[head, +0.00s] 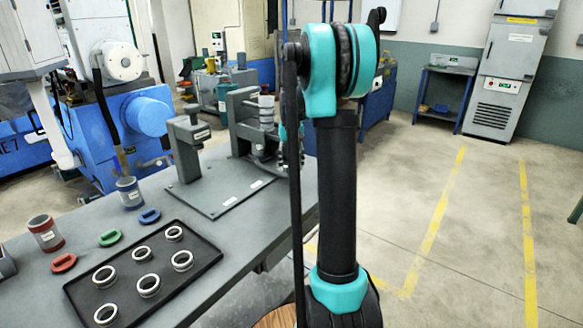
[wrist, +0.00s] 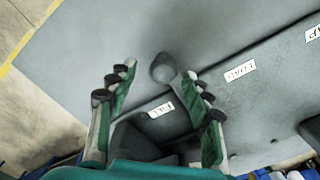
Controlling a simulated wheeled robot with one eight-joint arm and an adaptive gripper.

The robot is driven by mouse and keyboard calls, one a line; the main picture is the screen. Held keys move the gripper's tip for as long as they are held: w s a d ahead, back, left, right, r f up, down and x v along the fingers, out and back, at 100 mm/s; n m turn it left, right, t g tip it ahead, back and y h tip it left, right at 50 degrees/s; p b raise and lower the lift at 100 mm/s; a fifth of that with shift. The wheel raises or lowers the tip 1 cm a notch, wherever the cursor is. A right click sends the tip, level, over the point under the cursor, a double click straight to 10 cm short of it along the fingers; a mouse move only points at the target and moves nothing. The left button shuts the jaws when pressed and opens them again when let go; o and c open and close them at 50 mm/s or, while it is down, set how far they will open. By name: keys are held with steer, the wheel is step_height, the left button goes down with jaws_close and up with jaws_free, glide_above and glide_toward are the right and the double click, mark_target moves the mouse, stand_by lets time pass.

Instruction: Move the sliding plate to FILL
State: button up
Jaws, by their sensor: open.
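The grey machine (head: 244,115) stands on a flat base plate (head: 212,206) on the bench, with white labels on the plate. In the wrist view the FILL label (wrist: 161,110) shows between my fingers, and the LOAD label (wrist: 240,70) lies further right. A round grey knob (wrist: 163,68) shows near the fingertips, close to the right finger; I cannot tell whether they touch. A dark grey block (wrist: 140,142) sits deeper between the fingers; whether it is the sliding plate is unclear. My gripper (wrist: 152,75) is open and empty. My arm mostly hides it in the head view.
A black tray (head: 206,262) with several metal rings lies at the bench's front. Red (head: 45,233) and blue (head: 129,193) cups and small coloured oval pieces stand beside it. A grey post (head: 187,147) rises at the plate's left. Floor right of the bench is clear.

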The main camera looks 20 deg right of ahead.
step_height(320, 180, up, 10)
steer(key=shift+r, duration=0.25)
steer(key=shift+s, duration=0.1)
